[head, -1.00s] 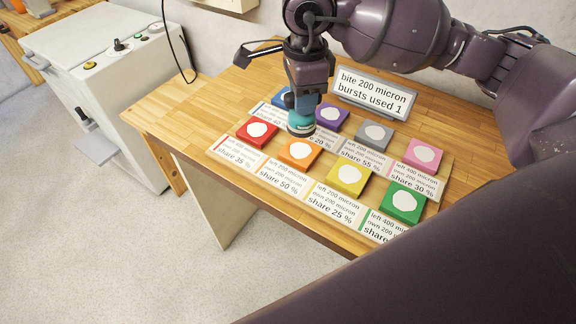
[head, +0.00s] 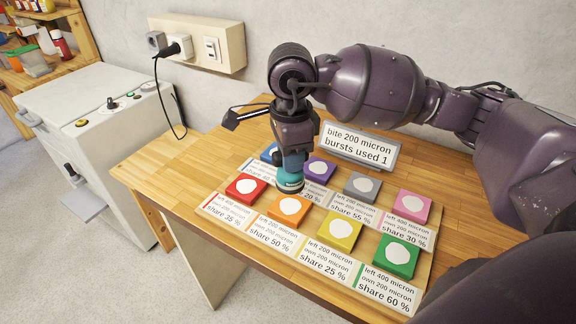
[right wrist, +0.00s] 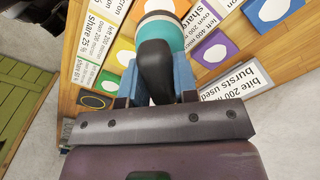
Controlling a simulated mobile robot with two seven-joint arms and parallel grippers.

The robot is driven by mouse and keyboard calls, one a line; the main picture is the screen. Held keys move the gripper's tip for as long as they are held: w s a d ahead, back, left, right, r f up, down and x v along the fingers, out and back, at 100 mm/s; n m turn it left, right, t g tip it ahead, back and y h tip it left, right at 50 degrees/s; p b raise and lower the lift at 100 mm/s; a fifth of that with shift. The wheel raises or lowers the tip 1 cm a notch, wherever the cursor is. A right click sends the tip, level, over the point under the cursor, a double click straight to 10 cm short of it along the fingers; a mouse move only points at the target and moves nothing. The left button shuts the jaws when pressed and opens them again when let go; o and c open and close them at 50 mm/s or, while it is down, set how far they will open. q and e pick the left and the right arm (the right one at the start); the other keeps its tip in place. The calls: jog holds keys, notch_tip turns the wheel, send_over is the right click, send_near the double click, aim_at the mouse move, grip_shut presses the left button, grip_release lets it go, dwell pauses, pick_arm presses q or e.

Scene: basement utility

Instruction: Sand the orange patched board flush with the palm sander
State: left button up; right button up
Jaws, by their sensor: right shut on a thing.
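The orange patched board (head: 289,207) with its pale round patch lies on the bench in the near row, between the red and yellow boards. My right gripper (head: 291,155) points down and is shut on the palm sander (head: 290,181), teal with a dark grip. The sander hangs just behind the orange board in the head view, its lower edge by the board's far edge; I cannot tell whether they touch. In the right wrist view the sander's black grip (right wrist: 157,70) sits between the blue fingers, and the orange board (right wrist: 123,53) is partly hidden. My left gripper is not in view.
Red (head: 246,187), yellow (head: 341,233), green (head: 397,255), purple (head: 319,170), grey (head: 362,186), pink (head: 411,205) and blue (head: 268,151) boards crowd around with label cards. A sign (head: 360,145) reads bite 200 micron, bursts used 1. The bench's left end is clear.

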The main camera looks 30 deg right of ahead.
aim_at(290, 181)
notch_tip(290, 181, down, 2)
jog(key=shift+f+b, duration=0.25)
jog(key=shift+b, duration=0.55)
jog(key=shift+f+b, duration=0.45)
jog(key=shift+f, duration=0.35)
jog(key=shift+f+b, duration=0.45)
jog(key=shift+f, duration=0.4)
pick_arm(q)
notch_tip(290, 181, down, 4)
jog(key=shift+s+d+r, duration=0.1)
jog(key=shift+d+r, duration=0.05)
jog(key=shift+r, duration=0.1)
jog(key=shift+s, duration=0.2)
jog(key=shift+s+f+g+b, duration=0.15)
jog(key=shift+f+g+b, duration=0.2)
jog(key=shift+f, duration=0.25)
pick_arm(e)
jog(key=shift+f, duration=0.65)
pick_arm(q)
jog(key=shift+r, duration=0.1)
pick_arm(e)
jog(key=shift+r, duration=0.15)
